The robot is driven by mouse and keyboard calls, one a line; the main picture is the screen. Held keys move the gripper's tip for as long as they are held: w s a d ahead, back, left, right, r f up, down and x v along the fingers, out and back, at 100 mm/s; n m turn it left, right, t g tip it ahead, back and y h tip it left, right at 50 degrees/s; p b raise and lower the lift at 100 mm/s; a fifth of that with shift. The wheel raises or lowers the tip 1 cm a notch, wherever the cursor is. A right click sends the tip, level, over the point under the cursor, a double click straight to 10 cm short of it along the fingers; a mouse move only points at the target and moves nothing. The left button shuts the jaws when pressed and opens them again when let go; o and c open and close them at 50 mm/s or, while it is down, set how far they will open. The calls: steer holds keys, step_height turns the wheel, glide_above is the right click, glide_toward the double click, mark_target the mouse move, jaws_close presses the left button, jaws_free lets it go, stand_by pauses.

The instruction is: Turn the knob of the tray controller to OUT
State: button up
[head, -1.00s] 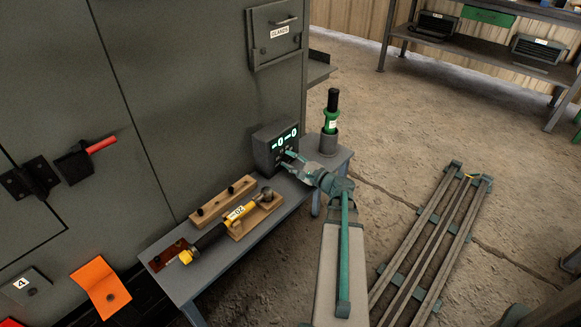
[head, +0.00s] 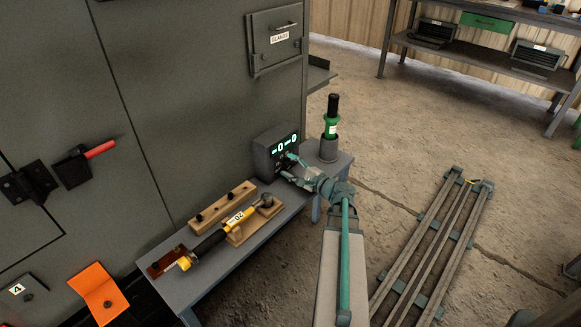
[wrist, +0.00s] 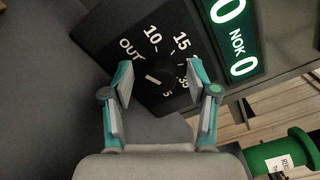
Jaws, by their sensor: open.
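The tray controller (head: 262,155) is a dark grey box with a lit green display, standing on the narrow bench against the cabinet. In the wrist view its black dial face (wrist: 111,27) carries OUT, 10, 15 and 5, and another mark is partly hidden. The dark knob (wrist: 153,79) has a short white line; its outline is hard to make out, and I cannot tell exactly which mark it points to. My gripper (wrist: 160,83) is open, with its fingertips on either side of the knob; contact is unclear. In the head view my gripper (head: 288,167) is at the controller's front.
A green-topped tool (head: 331,126) stands in a grey holder right of the controller. A yellow and black tool (head: 222,228) lies left on the bench (head: 215,268) by wooden blocks. Slatted rails (head: 438,240) lie on the floor at right.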

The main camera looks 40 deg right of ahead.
steer(key=s+d, duration=0.2)
steer(key=s, duration=1)
steer(key=shift+w+a, duration=0.1)
